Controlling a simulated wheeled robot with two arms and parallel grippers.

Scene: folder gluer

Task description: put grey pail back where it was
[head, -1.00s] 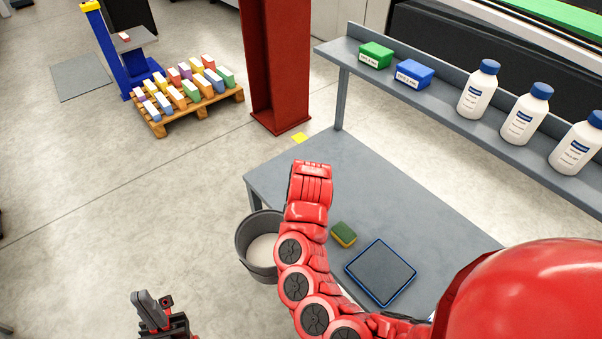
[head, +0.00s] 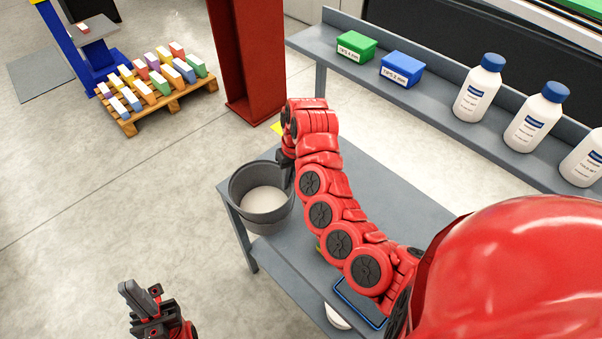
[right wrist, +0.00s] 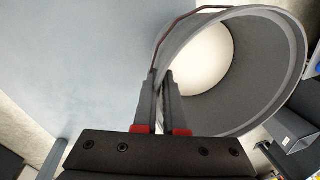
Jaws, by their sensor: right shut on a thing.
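The grey pail (head: 266,216) shows at the left end of the grey table (head: 375,185) in the head view, upright, with a pale inside. It overlaps the table's left edge; I cannot tell whether its base touches the tabletop. My right gripper (head: 286,168) is at the pail's right rim, partly hidden by my arm. In the right wrist view its fingers (right wrist: 163,103) are shut on the wall of the pail (right wrist: 262,100). My left gripper (head: 142,300) hangs over the floor at the lower left, apart from the pail; its finger gap is unclear.
My right arm mostly hides the sponge and partly covers the blue-edged tablet (head: 358,303). A shelf behind holds a green box (head: 356,46), a blue box (head: 401,68) and white bottles (head: 478,90). A red column (head: 250,70) and loaded pallet (head: 170,103) stand beyond.

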